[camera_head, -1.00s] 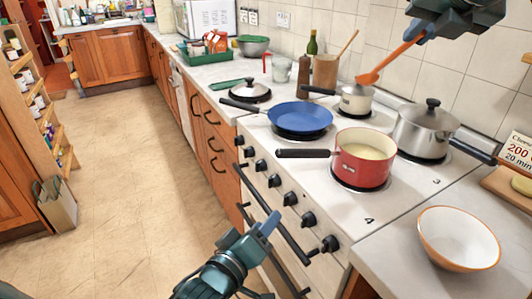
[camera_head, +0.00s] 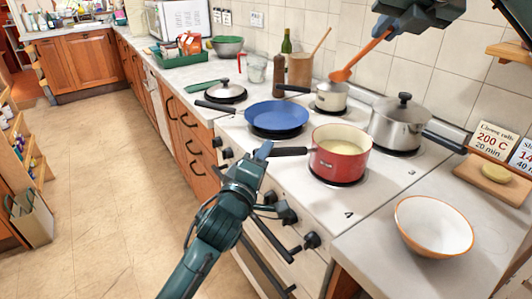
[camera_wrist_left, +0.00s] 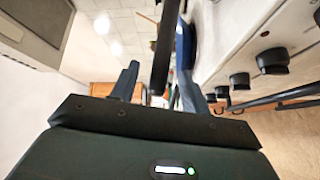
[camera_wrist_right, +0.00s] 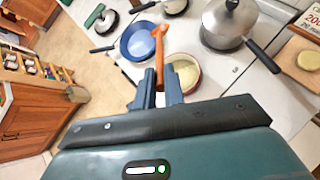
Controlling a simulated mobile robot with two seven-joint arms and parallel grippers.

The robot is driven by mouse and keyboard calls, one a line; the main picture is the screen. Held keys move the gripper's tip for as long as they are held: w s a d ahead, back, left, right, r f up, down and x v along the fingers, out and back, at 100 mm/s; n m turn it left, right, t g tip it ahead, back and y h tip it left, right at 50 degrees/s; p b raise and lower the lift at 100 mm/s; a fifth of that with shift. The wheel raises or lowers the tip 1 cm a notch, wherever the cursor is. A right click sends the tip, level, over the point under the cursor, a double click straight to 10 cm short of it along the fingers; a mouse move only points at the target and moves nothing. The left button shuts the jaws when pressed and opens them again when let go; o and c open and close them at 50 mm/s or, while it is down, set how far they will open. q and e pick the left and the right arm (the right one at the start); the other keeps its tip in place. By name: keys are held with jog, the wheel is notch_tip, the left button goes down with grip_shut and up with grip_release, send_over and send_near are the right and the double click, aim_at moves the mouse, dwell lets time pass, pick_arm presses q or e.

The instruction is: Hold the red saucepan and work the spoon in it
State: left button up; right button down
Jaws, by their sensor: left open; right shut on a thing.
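The red saucepan (camera_head: 340,160), with pale yellow contents, stands on the front right hob ring. Its black handle (camera_head: 291,151) points left. My left gripper (camera_head: 265,153) is open at the handle's end; in the left wrist view the dark handle (camera_wrist_left: 165,50) runs between its open fingers (camera_wrist_left: 157,82). My right gripper (camera_head: 384,24) is shut on the orange spoon (camera_head: 361,54), held in the air with its head pointing down and left, apart from the red saucepan. The right wrist view shows the spoon (camera_wrist_right: 158,48) between the fingers (camera_wrist_right: 157,90), partly over the saucepan (camera_wrist_right: 184,72).
A blue frying pan (camera_head: 277,116), a small cream pan (camera_head: 331,96) and a lidded steel pot (camera_head: 399,122) share the hob around the saucepan. A white bowl (camera_head: 434,226) stands on the right counter. Oven knobs (camera_head: 311,240) line the front edge.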

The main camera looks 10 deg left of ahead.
pick_arm(q)
jog(key=shift+w+d, duration=0.2)
jog(key=shift+w, duration=1.1)
jog(key=shift+c, duration=0.3)
grip_shut()
